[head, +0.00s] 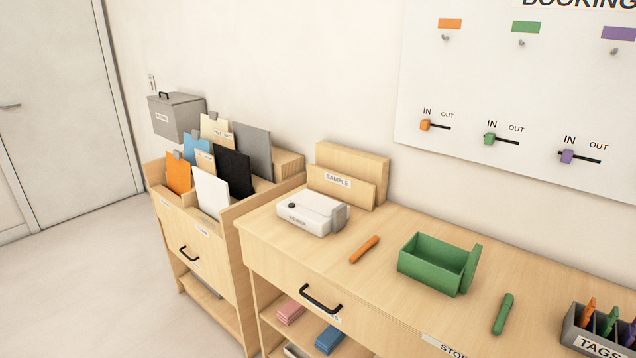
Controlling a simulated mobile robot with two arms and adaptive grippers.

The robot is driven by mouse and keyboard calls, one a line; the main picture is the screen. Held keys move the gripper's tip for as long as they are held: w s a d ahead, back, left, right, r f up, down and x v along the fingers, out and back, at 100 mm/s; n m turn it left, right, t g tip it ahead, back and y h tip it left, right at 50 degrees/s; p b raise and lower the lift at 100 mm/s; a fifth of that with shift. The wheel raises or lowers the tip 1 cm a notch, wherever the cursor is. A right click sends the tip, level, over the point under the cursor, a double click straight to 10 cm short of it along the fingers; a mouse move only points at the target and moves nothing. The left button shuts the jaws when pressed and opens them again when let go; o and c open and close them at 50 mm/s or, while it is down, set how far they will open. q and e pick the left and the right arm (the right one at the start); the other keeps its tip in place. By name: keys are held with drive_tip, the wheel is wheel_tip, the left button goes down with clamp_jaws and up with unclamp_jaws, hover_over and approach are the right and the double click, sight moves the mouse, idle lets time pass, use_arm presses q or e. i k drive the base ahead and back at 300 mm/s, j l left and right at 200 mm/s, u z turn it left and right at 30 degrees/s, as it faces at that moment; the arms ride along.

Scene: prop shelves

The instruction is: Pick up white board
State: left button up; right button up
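A white board (211,193) stands upright, leaning slightly, at the front of the wooden rack (247,203) at the left. It is in the front right part of the rack, beside an orange board (179,174) and in front of a black board (233,172). Its lower edge is hidden behind the rack's front wall. Neither of my grippers shows in the head view.
The counter (385,253) at right carries a white device (312,213), an orange marker (365,249), an open green box (432,264), a green marker (503,313) and a tags holder (577,332). Floor (85,265) at left is clear.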

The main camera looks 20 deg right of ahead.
sight(213, 193)
drive_tip(key=i+u, duration=0.4)
drive_tip(key=i, duration=0.65)
